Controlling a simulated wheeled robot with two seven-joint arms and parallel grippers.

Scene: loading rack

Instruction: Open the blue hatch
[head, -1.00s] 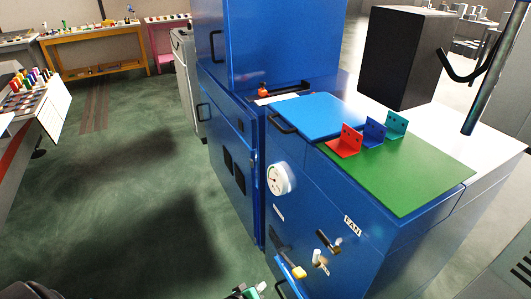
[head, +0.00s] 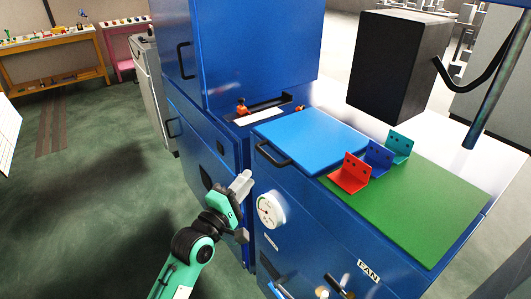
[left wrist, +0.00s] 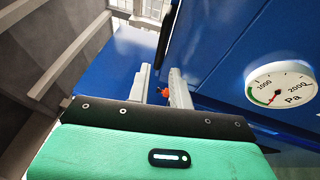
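The blue hatch (head: 318,137) is a light blue flat lid on top of the blue machine, lying flat and shut. Its black bar handle (head: 272,156) is on its left edge. My left gripper (head: 246,179) is in front of the machine, left of and below the handle and apart from it. In the left wrist view its two grey fingers (left wrist: 162,88) stand apart with nothing held between them. A black bar shows at the top of that view, but I cannot tell which handle it is. My right gripper is not in view.
A round pressure gauge (head: 271,209) sits on the front just below the handle. Red, blue and teal brackets (head: 350,174) stand on the green panel (head: 418,205) right of the hatch. A tall blue cabinet (head: 262,50) rises behind. The green floor at left is clear.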

